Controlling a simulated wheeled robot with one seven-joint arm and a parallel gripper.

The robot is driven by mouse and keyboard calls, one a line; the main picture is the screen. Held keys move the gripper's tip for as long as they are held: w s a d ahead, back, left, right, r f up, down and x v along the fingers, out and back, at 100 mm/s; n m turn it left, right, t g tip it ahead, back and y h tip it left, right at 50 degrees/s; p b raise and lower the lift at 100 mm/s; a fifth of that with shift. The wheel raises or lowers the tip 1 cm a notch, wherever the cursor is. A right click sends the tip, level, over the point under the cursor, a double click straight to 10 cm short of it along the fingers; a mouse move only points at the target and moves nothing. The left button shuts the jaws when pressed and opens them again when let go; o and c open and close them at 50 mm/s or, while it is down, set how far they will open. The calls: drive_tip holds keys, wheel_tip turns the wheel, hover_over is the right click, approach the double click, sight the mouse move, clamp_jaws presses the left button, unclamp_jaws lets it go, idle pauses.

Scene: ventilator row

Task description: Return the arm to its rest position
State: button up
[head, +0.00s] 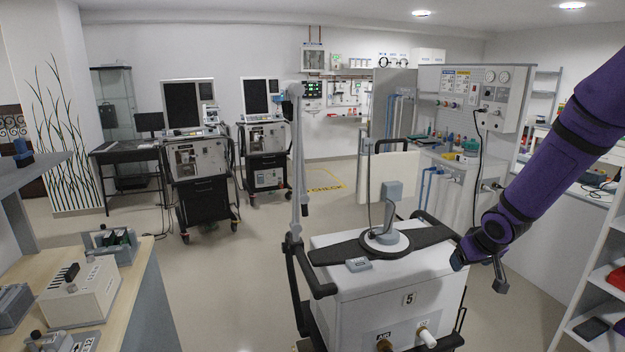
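My purple arm (557,160) comes in from the upper right and reaches down and to the left. Its end, with my gripper (480,270), hangs by the right edge of the white cart numbered 5 (365,290). Two dark end parts show there, one lower left and one lower right. I see nothing held between them, but the small, angled view does not show clearly whether the fingers are open or shut. I cannot tell whether the gripper touches the cart.
A grey pole (298,160) and black handle (318,285) stand at the cart's left. A white shelf (590,290) is close on the right. A wooden bench (150,290) with devices is at left. Ventilators (197,158) stand behind. The floor between is clear.

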drive_tip(key=s+a+r+m+h, duration=0.1)
drive_tip(key=s+a+r, duration=0.1)
drive_tip(key=s+r, duration=0.6)
drive_tip(key=s+a+r+h, duration=0.1)
drive_tip(key=s+r, duration=0.4)
drive_tip(key=r, duration=0.6)
drive_tip(key=s+a+r+y, duration=0.1)
drive_tip(key=s+a+r, duration=0.2)
drive_tip(key=s, duration=0.7)
drive_tip(key=s+a+r+y, duration=0.1)
drive_tip(key=s+a+r, duration=0.2)
drive_tip(key=s, duration=0.7)
drive_tip(key=shift+s+a+r+m+g, duration=0.15)
drive_tip(key=shift+s+r+m+g, duration=0.1)
drive_tip(key=shift+s+m+g, duration=0.05)
